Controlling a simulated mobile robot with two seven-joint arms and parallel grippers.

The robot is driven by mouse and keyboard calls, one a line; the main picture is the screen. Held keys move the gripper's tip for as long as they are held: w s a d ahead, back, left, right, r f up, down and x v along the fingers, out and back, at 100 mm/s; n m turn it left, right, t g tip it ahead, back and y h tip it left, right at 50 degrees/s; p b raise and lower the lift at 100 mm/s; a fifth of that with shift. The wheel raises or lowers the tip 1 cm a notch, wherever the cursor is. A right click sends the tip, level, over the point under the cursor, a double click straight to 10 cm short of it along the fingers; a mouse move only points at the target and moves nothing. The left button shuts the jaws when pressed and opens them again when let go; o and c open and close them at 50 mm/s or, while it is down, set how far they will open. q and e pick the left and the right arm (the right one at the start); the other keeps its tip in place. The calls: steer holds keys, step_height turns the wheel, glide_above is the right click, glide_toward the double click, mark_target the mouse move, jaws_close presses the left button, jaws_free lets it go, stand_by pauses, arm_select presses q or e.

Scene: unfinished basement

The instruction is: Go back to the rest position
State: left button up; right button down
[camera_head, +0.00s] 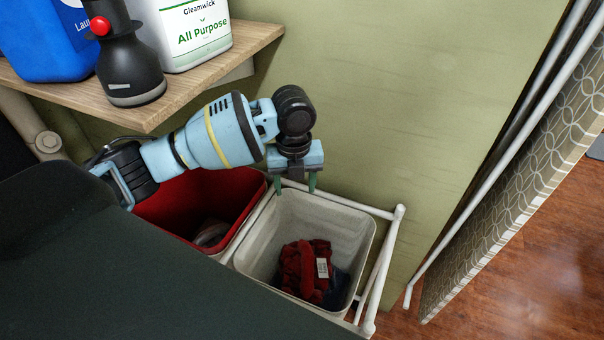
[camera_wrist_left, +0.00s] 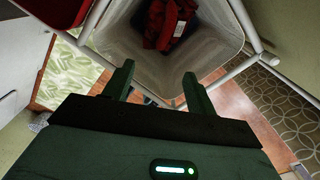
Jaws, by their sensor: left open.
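My left gripper (camera_head: 296,183) is open and empty, pointing down over the back rim of the white bin (camera_head: 345,219). Its two green fingers stand apart in the left wrist view (camera_wrist_left: 158,85), with the white bin's opening ahead of them. A red cloth with a pale label (camera_head: 303,268) lies at the bottom of the white bin, on something dark blue; the cloth also shows in the left wrist view (camera_wrist_left: 163,22). My right gripper is not in view.
A red bin (camera_head: 220,190) stands left of the white bin, below my left arm. A white tube frame (camera_head: 383,265) surrounds the bins. A wooden shelf (camera_head: 190,88) with bottles is above left. The wall is close behind; a patterned panel (camera_head: 530,170) stands at the right.

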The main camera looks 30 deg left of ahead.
arm_select(q)
steer(key=s+d+f+n+h, duration=0.1)
steer(key=s+d+f+n, duration=0.2)
steer(key=s+f, duration=0.1)
steer(key=s+d+f+n+h, duration=0.1)
steer(key=s+d+f+n, duration=0.3)
steer(key=s, duration=0.2)
steer(key=s+d+f+n+t+h, duration=0.1)
steer(key=s+d+f+n, duration=0.3)
steer(key=s, duration=0.1)
steer(key=shift+s+d+f, duration=0.15)
steer(key=shift+f, duration=0.05)
steer(key=s+a+f+n+y, duration=0.1)
steer(key=s+a+n, duration=0.4)
steer(key=s+n, duration=0.35)
steer(key=s+a+f+n+y, duration=0.1)
steer(key=s+a+n+y, duration=0.1)
steer(key=s+a+n, duration=0.5)
steer(key=w+d+f+t+h, duration=0.1)
steer(key=w+d+f+t, duration=0.1)
steer(key=f+t, duration=0.2)
steer(key=w+d+f+t+h, duration=0.1)
steer(key=w+d+f+t, duration=0.2)
steer(key=f, duration=0.3)
steer(key=shift+f+t, duration=0.15)
steer(key=shift+t, duration=0.55)
steer(key=shift+n, duration=0.25)
